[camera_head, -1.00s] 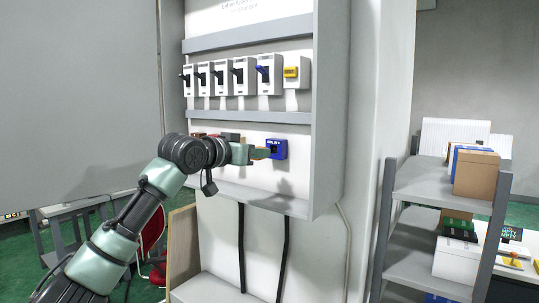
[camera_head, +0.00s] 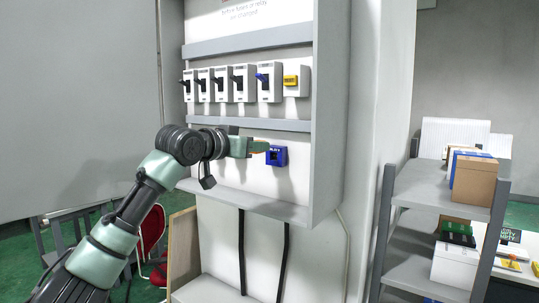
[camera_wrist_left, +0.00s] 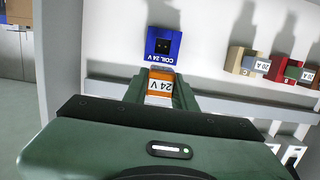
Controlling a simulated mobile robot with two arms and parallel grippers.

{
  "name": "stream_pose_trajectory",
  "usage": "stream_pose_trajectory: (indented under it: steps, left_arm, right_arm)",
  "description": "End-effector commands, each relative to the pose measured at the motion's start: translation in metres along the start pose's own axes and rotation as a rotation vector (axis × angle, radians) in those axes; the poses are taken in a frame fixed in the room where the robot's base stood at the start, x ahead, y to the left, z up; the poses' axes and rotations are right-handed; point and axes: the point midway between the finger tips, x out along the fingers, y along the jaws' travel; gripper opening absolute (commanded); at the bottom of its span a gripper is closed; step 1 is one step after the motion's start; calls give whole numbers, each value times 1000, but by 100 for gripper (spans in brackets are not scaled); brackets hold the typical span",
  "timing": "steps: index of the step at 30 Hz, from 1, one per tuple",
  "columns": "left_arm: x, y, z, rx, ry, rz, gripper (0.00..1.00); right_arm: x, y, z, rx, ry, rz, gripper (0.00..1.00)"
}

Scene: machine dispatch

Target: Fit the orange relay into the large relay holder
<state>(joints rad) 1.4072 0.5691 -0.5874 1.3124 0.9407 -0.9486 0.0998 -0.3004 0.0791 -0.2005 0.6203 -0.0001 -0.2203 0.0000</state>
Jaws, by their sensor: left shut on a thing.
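The orange relay (camera_wrist_left: 160,87), marked 24 V, is between the fingers of my left gripper (camera_wrist_left: 160,90), which is shut on it. In the head view a thin orange part of the relay (camera_head: 260,146) shows at the tips of my left gripper (camera_head: 255,146). A blue holder (camera_head: 276,156) with a dark socket is fixed on the cabinet panel, just right of and slightly below the gripper tips. In the wrist view the blue holder (camera_wrist_left: 162,46) reads COIL 24 V and lies straight beyond the relay. I cannot tell whether they touch. My right gripper is not in view.
Several small blocks, one brown (camera_wrist_left: 240,60) and one red (camera_wrist_left: 278,66), sit on the panel beside the blue holder. A row of switches and a yellow-fronted unit (camera_head: 296,80) are above. The cabinet's side wall (camera_head: 329,110) stands right of the holder. A shelf (camera_head: 437,185) with boxes is farther right.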

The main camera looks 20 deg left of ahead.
Motion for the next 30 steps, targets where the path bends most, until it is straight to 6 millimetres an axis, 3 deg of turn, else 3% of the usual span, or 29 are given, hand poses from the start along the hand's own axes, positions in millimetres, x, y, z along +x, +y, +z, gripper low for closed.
stream_pose_trajectory:
  steps: [15,30]
  left_arm:
    - [-6,0,-41,-1,2,1,0]
    - [-7,0,-46,0,1,1,0]
  right_arm:
    - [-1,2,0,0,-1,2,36]
    - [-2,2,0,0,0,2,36]
